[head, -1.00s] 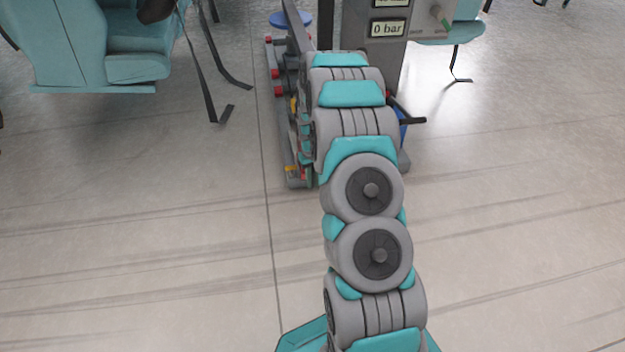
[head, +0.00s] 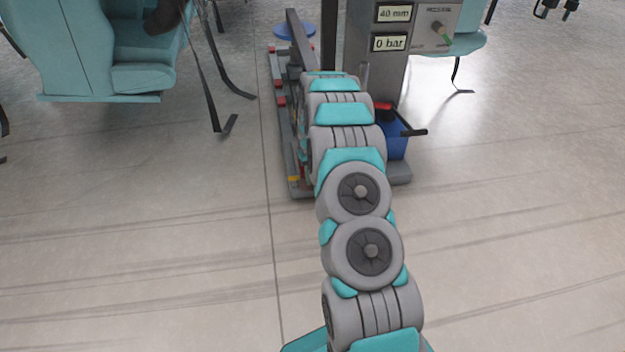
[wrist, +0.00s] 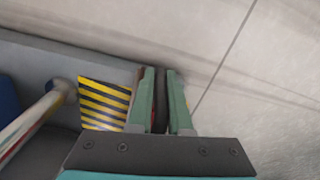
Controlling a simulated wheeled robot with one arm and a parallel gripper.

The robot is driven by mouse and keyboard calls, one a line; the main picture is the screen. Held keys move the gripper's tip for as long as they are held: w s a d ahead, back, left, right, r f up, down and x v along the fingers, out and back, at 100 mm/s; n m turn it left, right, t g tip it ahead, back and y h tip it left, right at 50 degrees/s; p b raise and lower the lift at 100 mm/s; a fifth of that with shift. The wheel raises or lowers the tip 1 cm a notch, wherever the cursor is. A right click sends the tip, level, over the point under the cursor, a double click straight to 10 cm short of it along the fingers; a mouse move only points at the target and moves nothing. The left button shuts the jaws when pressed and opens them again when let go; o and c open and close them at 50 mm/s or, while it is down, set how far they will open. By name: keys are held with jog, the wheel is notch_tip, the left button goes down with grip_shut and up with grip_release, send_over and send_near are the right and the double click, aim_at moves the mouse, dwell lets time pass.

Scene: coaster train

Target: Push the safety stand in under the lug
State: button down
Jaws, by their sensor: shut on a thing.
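My gripper (wrist: 162,74) shows in the wrist view, its two green fingers close together around a thin dark and reddish part (wrist: 158,117). Most of that part is hidden by the fingers, and I cannot tell whether it belongs to the safety stand. In the head view my own arm hides the gripper. The stand and the lug cannot be made out for certain there. A long grey rail frame (head: 286,130) with red pieces lies on the floor just left of my arm.
A grey console (head: 384,74) reads 40 mm and 0 bar. A teal seat (head: 145,78) with hanging straps is at left. A yellow-black striped plate (wrist: 102,104) lies beside the fingers. The front floor is clear.

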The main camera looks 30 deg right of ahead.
jog(key=shift+a, duration=0.15)
jog(key=c, duration=0.9)
grip_release()
jog(key=shift+r, duration=0.1)
notch_tip(320, 180, up, 8)
jog(key=shift+f+p, duration=0.15)
jog(key=shift+p, duration=0.25)
